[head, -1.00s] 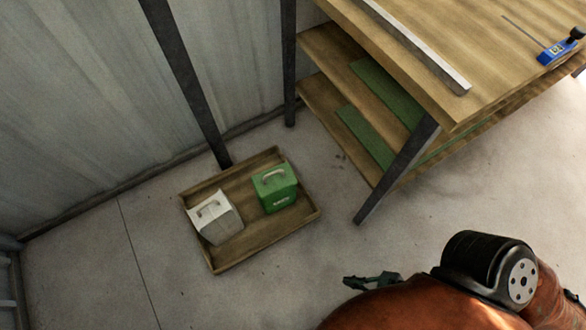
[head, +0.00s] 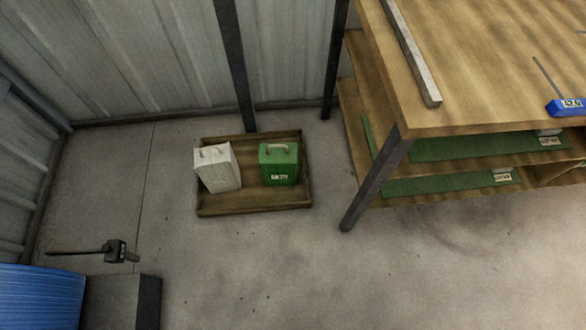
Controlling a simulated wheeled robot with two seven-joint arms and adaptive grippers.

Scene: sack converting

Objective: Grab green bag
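The green bag (head: 278,167) stands upright in a shallow wooden tray (head: 254,203) on the floor. It has a pale handle on top and a small white label low on its front. A white bag (head: 219,170) with a handle stands to its left in the same tray, a little tilted. Neither of my grippers shows in the head view now, and nothing touches the green bag.
A wooden workbench (head: 470,60) with lower shelves holding green sheets (head: 455,182) stands right of the tray. A dark bench leg (head: 375,180) is nearest. A metal wall is behind. A blue object (head: 40,298) and grey block (head: 122,302) lie at lower left. Floor in front is clear.

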